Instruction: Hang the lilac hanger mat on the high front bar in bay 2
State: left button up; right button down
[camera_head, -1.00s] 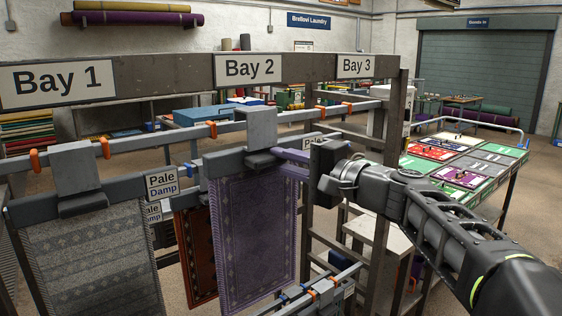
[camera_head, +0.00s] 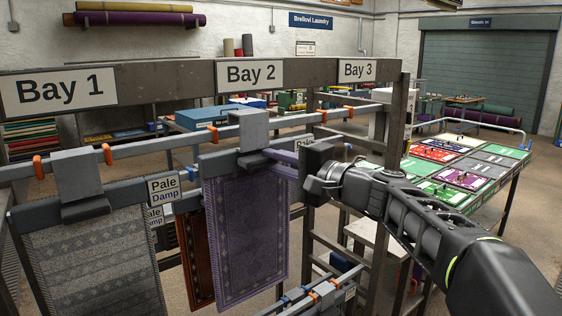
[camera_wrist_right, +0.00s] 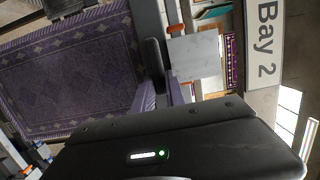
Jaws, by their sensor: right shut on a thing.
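The lilac hanger mat (camera_head: 245,235) hangs upright below the Bay 2 sign (camera_head: 249,74). Its grey hook block (camera_head: 247,130) is at the high front bar (camera_head: 190,140). I cannot tell whether its weight rests on that bar. My right gripper (camera_head: 280,163) comes from the right and is shut on the hanger near its top right end. In the right wrist view the mat (camera_wrist_right: 70,75) shows sideways, beside the dark gripper body. My left gripper is not in view.
A grey mat (camera_head: 95,260) hangs in bay 1, left of the lilac one. A rust-red mat (camera_head: 196,255) hangs behind the lilac mat. Orange clips (camera_head: 212,135) sit along the bar. A dark post (camera_head: 390,170) stands close to my right arm. A lower rail (camera_head: 315,297) is at the front.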

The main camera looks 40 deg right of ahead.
jog(key=shift+w+r+p, duration=0.2)
jog(key=shift+w+p, duration=0.9)
jog(key=shift+w, duration=1.55)
notch_tip(320, 180, down, 3)
jog(key=b, duration=0.3)
jog(key=shift+r, duration=0.2)
jog(key=shift+s+b, duration=0.25)
jog(key=shift+b, duration=0.1)
jog(key=shift+f+b, duration=0.45)
jog(key=shift+b, duration=0.3)
